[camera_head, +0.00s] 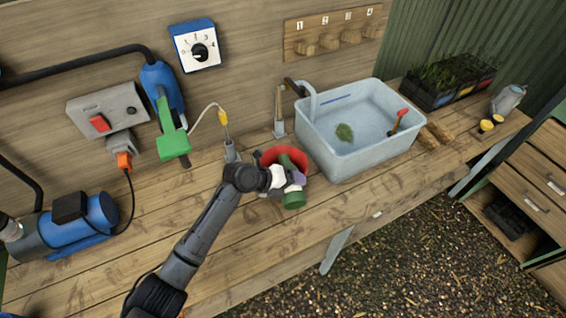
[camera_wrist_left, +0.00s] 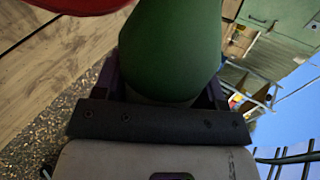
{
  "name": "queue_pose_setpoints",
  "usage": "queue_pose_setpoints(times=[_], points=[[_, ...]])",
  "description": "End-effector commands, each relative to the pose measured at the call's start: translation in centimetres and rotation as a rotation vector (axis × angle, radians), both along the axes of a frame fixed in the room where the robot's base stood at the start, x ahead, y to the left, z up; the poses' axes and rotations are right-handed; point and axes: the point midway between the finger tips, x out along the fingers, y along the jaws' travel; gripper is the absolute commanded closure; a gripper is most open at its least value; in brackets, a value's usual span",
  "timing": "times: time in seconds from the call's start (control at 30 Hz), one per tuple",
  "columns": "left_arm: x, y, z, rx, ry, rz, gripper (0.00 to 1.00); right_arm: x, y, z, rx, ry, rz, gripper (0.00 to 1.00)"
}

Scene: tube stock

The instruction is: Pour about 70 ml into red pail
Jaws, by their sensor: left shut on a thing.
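The red pail (camera_head: 271,156) stands on the wooden bench, left of the pale basin. My left gripper (camera_head: 291,182) is in front of the pail and shut on a green container (camera_head: 293,199). The container lies tilted, with its far end over the pail's opening and its near end toward the bench's front. In the left wrist view the green container (camera_wrist_left: 175,45) fills the space between the fingers, and the red pail's edge (camera_wrist_left: 80,3) shows at the top. The container's mouth, any liquid and the pail's inside are hidden. My right gripper is not in view.
A pale blue basin (camera_head: 349,156) with a tap stands close right of the pail. A blue pump (camera_head: 85,228) lies at the left. A dial (camera_head: 199,51) and a switch box (camera_head: 104,112) are on the wall. The bench front is mostly clear.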

Motion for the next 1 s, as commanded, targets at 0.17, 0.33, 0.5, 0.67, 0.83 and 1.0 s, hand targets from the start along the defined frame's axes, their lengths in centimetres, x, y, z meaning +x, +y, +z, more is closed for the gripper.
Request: queue_pose_setpoints(times=[0.17,0.33,0.5,0.67,0.83,1.0], points=[[-1.6,-0.3,-2.5,0.032,-0.183,0.001,0.69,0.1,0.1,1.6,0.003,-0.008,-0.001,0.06],[-1.3,-0.3,-1.9,0.051,-0.278,0.000,0.69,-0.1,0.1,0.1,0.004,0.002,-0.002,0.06],[-1.2,-0.3,-1.6,0.058,-0.310,0.000,0.69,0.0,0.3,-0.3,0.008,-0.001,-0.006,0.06],[-1.1,-0.3,-1.1,0.065,-0.349,-0.001,0.69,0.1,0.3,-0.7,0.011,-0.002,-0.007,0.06],[-1.1,-0.4,-1.0,0.064,-0.347,0.000,0.69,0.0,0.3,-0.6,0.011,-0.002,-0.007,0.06],[-1.1,-0.4,-1.0,0.063,-0.347,-0.001,0.69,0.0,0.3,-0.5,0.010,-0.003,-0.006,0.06]])
